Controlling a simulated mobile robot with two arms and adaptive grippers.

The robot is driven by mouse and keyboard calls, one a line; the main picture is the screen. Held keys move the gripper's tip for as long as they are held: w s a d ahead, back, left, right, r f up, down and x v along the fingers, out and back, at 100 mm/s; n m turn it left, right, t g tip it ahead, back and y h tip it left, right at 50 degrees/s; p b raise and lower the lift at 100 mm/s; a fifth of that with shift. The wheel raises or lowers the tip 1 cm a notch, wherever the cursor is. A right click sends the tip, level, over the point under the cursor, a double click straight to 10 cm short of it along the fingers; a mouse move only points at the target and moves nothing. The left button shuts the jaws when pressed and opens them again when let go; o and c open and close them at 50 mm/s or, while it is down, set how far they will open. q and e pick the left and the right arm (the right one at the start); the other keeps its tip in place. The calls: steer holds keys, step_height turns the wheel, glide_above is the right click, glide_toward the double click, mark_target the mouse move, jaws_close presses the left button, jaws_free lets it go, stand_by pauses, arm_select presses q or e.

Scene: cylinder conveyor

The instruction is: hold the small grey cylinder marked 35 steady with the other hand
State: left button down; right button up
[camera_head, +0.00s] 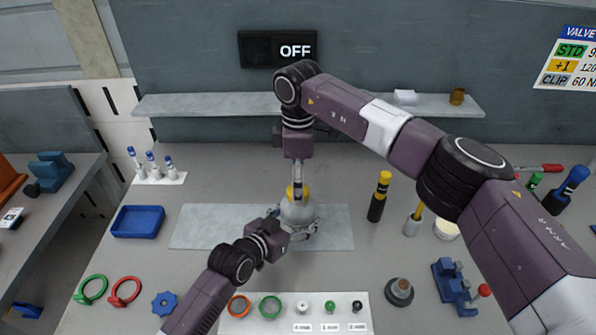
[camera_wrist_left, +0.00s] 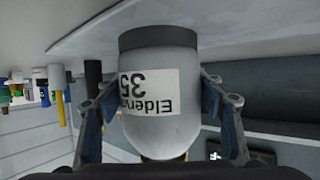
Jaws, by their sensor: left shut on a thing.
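The small grey cylinder (camera_head: 296,211) stands upright on the light grey mat (camera_head: 200,228) in the middle of the table. The left wrist view shows it (camera_wrist_left: 160,110) upside down, with a white label reading 35 and a dark base band. Its yellow top (camera_head: 293,192) shows in the head view. My left gripper (camera_head: 298,228) comes from the lower left and is shut around the cylinder's body; its fingers (camera_wrist_left: 165,105) lie on both sides. My right gripper (camera_head: 297,181) points down at the yellow top from behind; its fingertips are too small to tell whether they grip it.
A sign (camera_head: 278,49) on the back wall reads OFF. A blue tray (camera_head: 137,222) lies left of the mat. A white board (camera_head: 290,328) with rings and small parts lies in front. A black-and-yellow tool (camera_head: 377,203) stands to the right. My right arm spans the right side.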

steer(key=shift+f, duration=0.6)
